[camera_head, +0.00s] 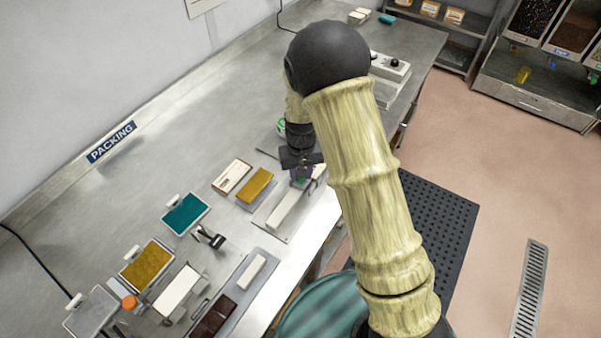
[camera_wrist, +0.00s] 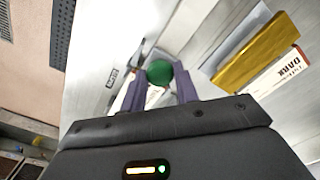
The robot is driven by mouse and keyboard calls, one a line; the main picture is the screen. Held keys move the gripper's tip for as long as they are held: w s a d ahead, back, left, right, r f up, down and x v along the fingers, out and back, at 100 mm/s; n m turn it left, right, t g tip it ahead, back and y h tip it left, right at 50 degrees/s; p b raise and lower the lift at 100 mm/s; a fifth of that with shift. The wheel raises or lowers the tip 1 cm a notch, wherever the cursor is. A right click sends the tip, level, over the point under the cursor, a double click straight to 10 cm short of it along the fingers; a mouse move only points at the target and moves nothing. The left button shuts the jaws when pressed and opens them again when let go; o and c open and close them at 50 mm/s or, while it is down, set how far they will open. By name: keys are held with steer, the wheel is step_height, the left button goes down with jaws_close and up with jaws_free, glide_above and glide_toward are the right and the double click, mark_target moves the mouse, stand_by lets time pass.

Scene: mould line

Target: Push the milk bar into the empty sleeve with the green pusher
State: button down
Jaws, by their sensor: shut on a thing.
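My gripper (camera_wrist: 160,80) is shut on the round green knob of the green pusher (camera_wrist: 158,96). In the head view my gripper (camera_head: 301,176) is low over the steel bench, and it hides the pusher. A long pale sleeve-like block (camera_head: 288,208) lies on a plate just in front of my gripper; it also shows in the wrist view (camera_wrist: 188,24). A gold bar (camera_head: 255,186) lies to its left, also in the wrist view (camera_wrist: 255,52). No label shows which thing is the milk bar. I cannot tell whether the pusher touches anything.
A carton marked DARK (camera_wrist: 290,74) lies beside the gold bar. A teal-topped tray (camera_head: 185,213), a gold-topped tray (camera_head: 147,265) and a dark scoop-like tool (camera_head: 209,236) are at the left. A white bar (camera_head: 251,271) sits near the front edge.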

steer(key=c, duration=1.1)
jaws_free()
steer(key=shift+w+d, duration=0.15)
steer(key=shift+w, duration=0.25)
steer(key=shift+o, duration=0.2)
steer(key=shift+s+r, duration=0.15)
step_height(320, 180, up, 17)
steer(key=b, duration=0.2)
steer(key=shift+s+r, duration=0.1)
steer(key=s+d+f+m+t, duration=0.1)
steer(key=s+d+f, duration=0.1)
steer(key=s+d, duration=0.5)
steer(key=s+d+f+m+t, duration=0.1)
steer(key=s+d+f, duration=0.2)
steer(key=s+d, duration=0.5)
steer(key=shift+s+d+m+t, duration=0.15)
steer(key=shift+d+m+t, duration=0.1)
steer(key=shift+m+t, duration=0.05)
